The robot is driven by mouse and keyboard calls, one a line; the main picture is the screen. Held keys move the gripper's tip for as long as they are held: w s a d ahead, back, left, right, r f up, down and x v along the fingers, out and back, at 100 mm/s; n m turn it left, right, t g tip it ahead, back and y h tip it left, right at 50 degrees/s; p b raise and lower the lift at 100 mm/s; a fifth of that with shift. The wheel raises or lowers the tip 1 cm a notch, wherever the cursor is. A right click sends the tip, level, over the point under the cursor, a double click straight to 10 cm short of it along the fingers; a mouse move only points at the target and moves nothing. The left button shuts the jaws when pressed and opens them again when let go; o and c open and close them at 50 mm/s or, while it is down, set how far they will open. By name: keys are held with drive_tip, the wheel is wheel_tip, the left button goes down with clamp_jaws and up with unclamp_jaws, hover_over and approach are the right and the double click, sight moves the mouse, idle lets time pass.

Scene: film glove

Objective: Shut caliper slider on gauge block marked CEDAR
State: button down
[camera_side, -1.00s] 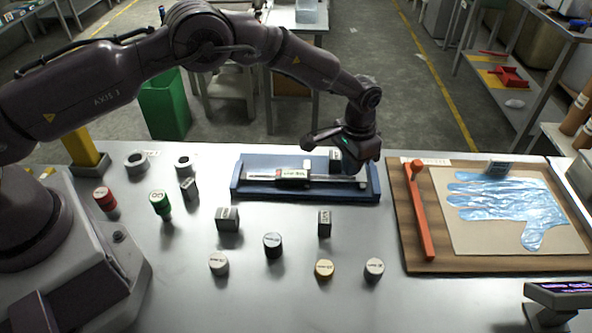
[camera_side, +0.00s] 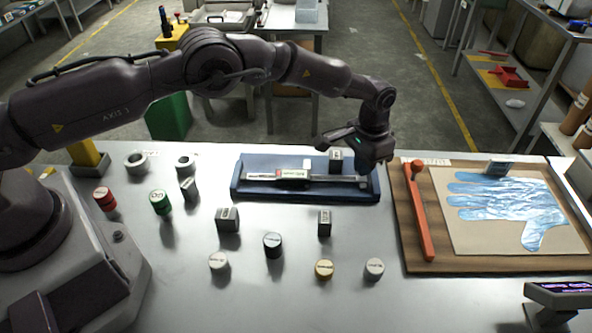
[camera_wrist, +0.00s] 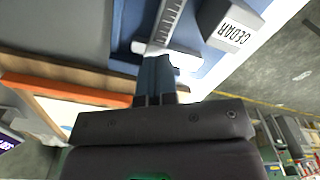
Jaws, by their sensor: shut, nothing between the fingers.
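The caliper (camera_side: 330,180) lies along the blue tray (camera_side: 250,193), with its slider (camera_side: 293,176) left of the middle and a pale upright jaw beside it. My gripper (camera_wrist: 157,66) is shut and empty, at the beam's end crosspiece (camera_wrist: 167,52). In the side view it is over the tray's right end, right of the block. I cannot tell whether the fingers touch the crosspiece.
A wooden board (camera_side: 410,255) with a red-orange bar (camera_side: 420,215) and a blue film glove (camera_side: 510,205) lies close to the right.

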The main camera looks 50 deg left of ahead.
drive_tip(key=shift+w+d, duration=0.45)
drive_tip(key=shift+d, duration=0.05)
drive_tip(key=shift+s+a, duration=0.5)
drive_tip(key=shift+a, duration=0.05)
idle(3.0)
wheel_tip(320, 180, up, 8)
idle(0.8)
